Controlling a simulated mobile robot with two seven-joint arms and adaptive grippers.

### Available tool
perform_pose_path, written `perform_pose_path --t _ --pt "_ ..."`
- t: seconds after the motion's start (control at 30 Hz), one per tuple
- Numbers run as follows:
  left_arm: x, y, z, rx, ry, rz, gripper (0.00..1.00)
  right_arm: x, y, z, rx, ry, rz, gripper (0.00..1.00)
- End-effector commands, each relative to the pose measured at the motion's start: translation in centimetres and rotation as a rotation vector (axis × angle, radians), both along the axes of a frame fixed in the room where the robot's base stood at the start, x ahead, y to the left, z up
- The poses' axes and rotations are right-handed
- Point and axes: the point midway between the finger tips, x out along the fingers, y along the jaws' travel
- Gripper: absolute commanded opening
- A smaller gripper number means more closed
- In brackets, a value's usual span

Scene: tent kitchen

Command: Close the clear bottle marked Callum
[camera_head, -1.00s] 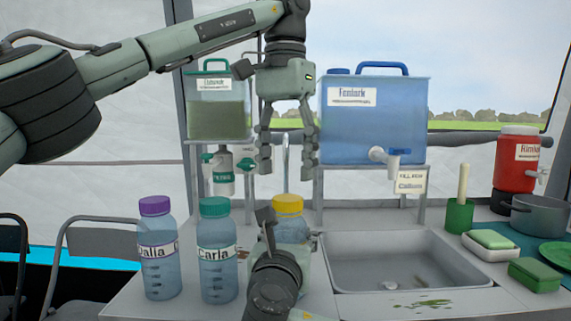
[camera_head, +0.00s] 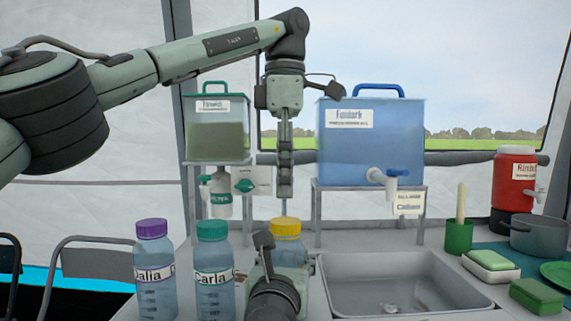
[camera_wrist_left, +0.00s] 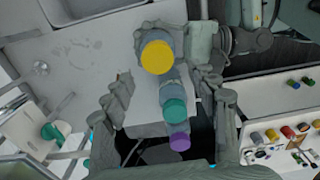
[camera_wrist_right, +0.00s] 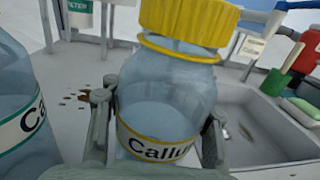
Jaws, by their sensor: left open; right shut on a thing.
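The clear bottle marked Callum (camera_wrist_right: 160,110) stands upright on the counter, its name plain in the right wrist view. Its yellow cap (camera_head: 286,228) sits on the neck, with a yellow ring just beneath; I cannot tell how tight it is. My right gripper (camera_wrist_right: 155,105) is shut around the bottle's body. In the head view my right wrist hides the lower bottle. My left gripper (camera_head: 285,195) points down above the bottle, open and empty, its fingers seen edge-on. In the left wrist view the yellow cap (camera_wrist_left: 157,57) shows below and between the spread fingers.
Bottles Dalia (camera_head: 155,275), purple-capped, and Carla (camera_head: 213,275), teal-capped, stand to the left. A sink (camera_head: 395,285) lies to the right. Behind are a green-lidded tank (camera_head: 217,130) and a blue tank (camera_head: 370,145) with a tap (camera_head: 388,178). A green brush holder (camera_head: 458,236) stands beyond the sink.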

Motion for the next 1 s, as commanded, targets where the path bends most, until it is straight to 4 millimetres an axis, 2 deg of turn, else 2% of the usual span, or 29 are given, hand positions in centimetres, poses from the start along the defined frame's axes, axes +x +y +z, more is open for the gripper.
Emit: perform_pose_path --t 0.7,0.9,1.0 --pt "0.2 -0.1 1.4 0.011 -0.010 1.928 0.58 0.0 0.0 0.0 0.000 0.001 0.000 0.00" --pt "0.2 -0.2 1.8 0.011 -0.012 2.396 0.58 0.0 0.0 0.0 0.000 0.001 0.000 0.00" --pt "0.2 -0.2 1.9 0.009 -0.011 2.562 0.58 0.0 0.0 0.0 0.000 0.001 0.000 0.00"
